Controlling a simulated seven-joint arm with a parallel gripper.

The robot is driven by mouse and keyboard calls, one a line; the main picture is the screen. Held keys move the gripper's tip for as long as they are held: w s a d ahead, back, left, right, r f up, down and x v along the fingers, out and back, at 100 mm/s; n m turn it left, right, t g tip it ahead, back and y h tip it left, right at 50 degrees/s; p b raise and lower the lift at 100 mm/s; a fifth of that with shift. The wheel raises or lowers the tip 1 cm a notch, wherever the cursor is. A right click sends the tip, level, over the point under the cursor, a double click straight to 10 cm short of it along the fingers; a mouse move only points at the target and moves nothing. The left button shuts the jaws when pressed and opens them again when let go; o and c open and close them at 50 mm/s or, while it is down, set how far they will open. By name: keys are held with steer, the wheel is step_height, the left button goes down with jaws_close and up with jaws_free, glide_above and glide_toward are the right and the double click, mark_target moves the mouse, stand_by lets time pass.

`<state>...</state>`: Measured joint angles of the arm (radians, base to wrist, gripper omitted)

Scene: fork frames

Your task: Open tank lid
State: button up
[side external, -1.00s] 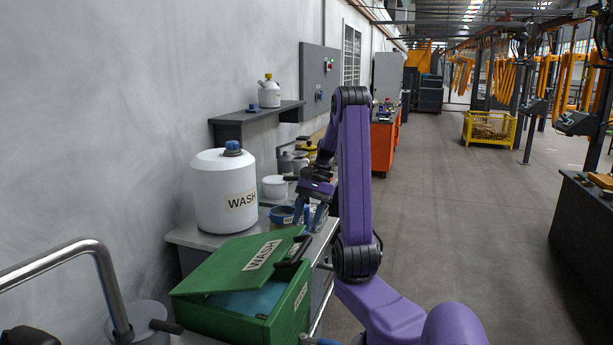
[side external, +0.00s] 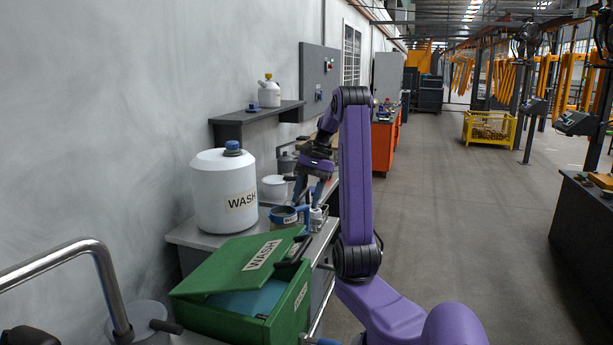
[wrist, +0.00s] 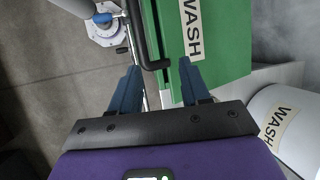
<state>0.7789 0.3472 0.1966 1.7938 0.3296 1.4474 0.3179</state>
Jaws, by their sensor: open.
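The green tank (side external: 255,322) stands at the front end of the bench. Its green lid (side external: 235,262), labelled WASH, sits tilted, with a blue surface showing in the gap beneath. A black handle (side external: 296,246) is on the lid's right side. In the wrist view the lid (wrist: 228,45) fills the upper right, with the black handle (wrist: 143,35) along its left edge. My gripper (side external: 311,192) is open and empty above the bench, beyond the tank. In the wrist view my gripper (wrist: 163,88) has its blue fingers apart, the handle's end showing between and beyond them.
A white WASH drum (side external: 222,195) with a blue cap stands left of my gripper. A blue-rimmed container (side external: 283,216) and other small vessels sit on the bench below it. A wall shelf (side external: 255,115) holds a white bottle. A metal pipe (side external: 50,262) curves at front left.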

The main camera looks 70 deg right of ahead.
steer(key=shift+w+d+r, duration=0.15)
steer(key=shift+d+r, duration=0.2)
steer(key=shift+r, duration=0.5)
steer(key=shift+w+d+r, duration=0.1)
steer(key=shift+d+r, duration=0.25)
steer(key=shift+r, duration=0.5)
steer(key=shift+w+d+r, duration=0.15)
steer(key=shift+d+r, duration=0.2)
steer(key=shift+r, duration=0.5)
